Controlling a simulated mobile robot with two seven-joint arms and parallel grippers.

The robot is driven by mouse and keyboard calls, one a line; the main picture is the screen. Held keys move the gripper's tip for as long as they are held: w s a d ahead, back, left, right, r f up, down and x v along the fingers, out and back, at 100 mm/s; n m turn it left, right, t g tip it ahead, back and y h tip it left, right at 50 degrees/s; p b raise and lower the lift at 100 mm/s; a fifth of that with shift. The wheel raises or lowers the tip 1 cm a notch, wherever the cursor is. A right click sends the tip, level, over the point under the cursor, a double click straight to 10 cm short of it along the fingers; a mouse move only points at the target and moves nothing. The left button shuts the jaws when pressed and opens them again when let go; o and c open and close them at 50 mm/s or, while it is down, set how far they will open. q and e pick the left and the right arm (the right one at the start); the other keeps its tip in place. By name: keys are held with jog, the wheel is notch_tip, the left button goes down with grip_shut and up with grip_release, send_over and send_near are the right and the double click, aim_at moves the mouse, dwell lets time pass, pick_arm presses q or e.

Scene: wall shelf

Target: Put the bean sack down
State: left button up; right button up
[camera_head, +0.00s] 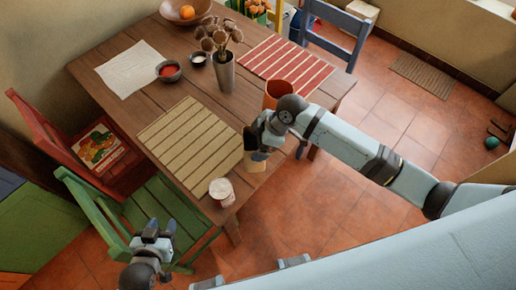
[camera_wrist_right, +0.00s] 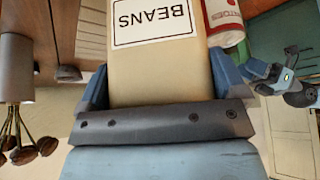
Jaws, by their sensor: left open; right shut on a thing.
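The bean sack (camera_wrist_right: 155,60) is tan with a white label reading BEANS, upside down in the right wrist view. My right gripper (camera_wrist_right: 160,88) is shut on it, one blue finger on each side. In the head view the sack (camera_head: 254,162) shows partly under my right gripper (camera_head: 259,146), by the near right edge of the wooden table (camera_head: 190,90). I cannot tell whether its base touches the table. My left gripper (camera_head: 153,236) is open and empty over the green chair, away from the sack.
A white-topped can (camera_head: 221,190) stands at the table's near corner, left of the sack. A striped tan mat (camera_head: 188,133), an orange-brown pot (camera_head: 279,93), a vase of dried stems (camera_head: 224,72) and a red striped mat (camera_head: 286,66) are nearby. Bare table shows between them.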

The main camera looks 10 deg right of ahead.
jog(key=shift+f, duration=2.75)
jog(key=o, duration=1.2)
jog(key=shift+o, duration=0.2)
jog(key=v, duration=1.2)
jog(key=s+a+f+m+t, duration=0.3)
jog(key=s+f+m+t, duration=0.2)
jog(key=f+m, duration=0.15)
jog(key=s+d+f+m+t+h, duration=0.2)
jog(key=s+d+f+m+t, duration=0.2)
jog(key=s, duration=0.6)
jog(key=shift+d+f+m+t+h, duration=0.2)
jog(key=shift+d+m+t+h, duration=0.15)
jog(key=shift+d+m, duration=0.7)
